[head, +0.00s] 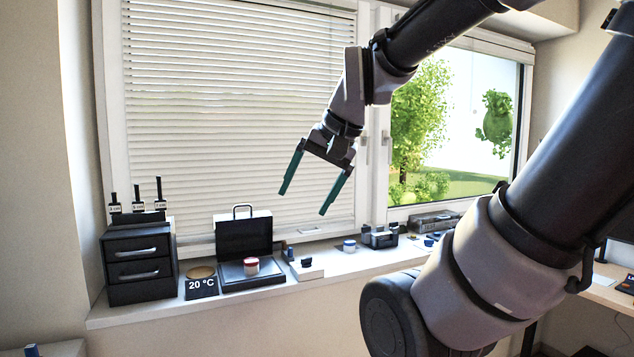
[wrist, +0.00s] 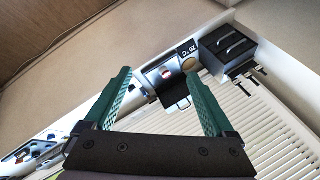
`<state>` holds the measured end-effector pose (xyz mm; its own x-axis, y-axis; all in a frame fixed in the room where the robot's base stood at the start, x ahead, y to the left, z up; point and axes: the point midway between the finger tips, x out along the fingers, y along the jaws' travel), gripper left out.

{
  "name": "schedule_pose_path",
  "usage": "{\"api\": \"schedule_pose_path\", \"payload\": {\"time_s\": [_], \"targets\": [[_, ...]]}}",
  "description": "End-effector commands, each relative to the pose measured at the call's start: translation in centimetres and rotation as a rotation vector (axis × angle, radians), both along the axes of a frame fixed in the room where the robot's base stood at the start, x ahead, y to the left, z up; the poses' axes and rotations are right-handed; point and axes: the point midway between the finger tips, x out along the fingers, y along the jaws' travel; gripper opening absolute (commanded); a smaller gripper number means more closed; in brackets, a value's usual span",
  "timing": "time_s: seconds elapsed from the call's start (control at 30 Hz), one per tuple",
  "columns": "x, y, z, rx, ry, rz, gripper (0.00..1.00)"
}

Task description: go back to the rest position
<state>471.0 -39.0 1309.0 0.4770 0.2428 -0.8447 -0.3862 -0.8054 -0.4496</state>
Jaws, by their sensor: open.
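My gripper (head: 307,191) is open and empty, with its two green fingers spread wide apart. It hangs in the air in front of the closed white blind, above the window sill. In the wrist view the two green fingers of my gripper (wrist: 160,92) reach up into the picture with nothing between them touching either one. My arm comes in from the upper right. The sill with its objects lies below the fingers and apart from them.
On the sill (head: 335,262) stand a black drawer unit (head: 140,262), a "20 °C" sign (head: 201,284), an open black case (head: 245,240) with a red-and-white round piece (head: 251,266), and a blue-and-white round piece (head: 349,246). A dark box (head: 434,221) stands further right. The air around the gripper is clear.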

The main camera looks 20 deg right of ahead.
Motion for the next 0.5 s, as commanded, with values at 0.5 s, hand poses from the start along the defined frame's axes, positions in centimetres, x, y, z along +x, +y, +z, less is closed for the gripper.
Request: {"api": "schedule_pose_path", "payload": {"time_s": [0.5], "targets": [[-0.3,-1.9,1.9,-0.161,-0.143,0.108,0.89]]}}
